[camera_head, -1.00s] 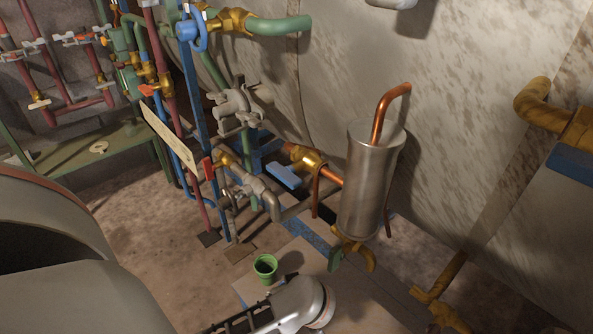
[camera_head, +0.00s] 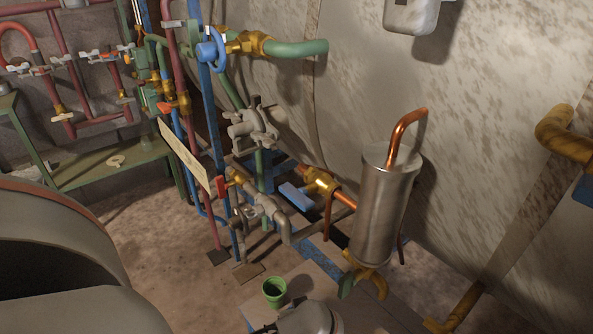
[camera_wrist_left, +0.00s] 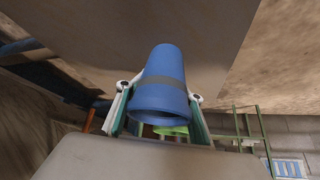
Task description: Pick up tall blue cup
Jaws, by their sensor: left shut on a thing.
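The tall blue cup (camera_wrist_left: 161,88) with a grey band is in the left wrist view, tilted, its wide open end toward the camera. My left gripper (camera_wrist_left: 159,92) has a finger on each side of it and is shut on it. In the wrist view a green rim (camera_wrist_left: 172,130) shows just behind the cup's open end. The blue cup cannot be made out in the head view. My right gripper is in neither view.
A small green cup (camera_head: 274,292) stands on a low board by the pipes. A metal cylinder with copper pipe (camera_head: 385,205) stands right of it. Valves and pipes (camera_head: 250,125) crowd the middle. A green bench (camera_head: 110,165) is at the left.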

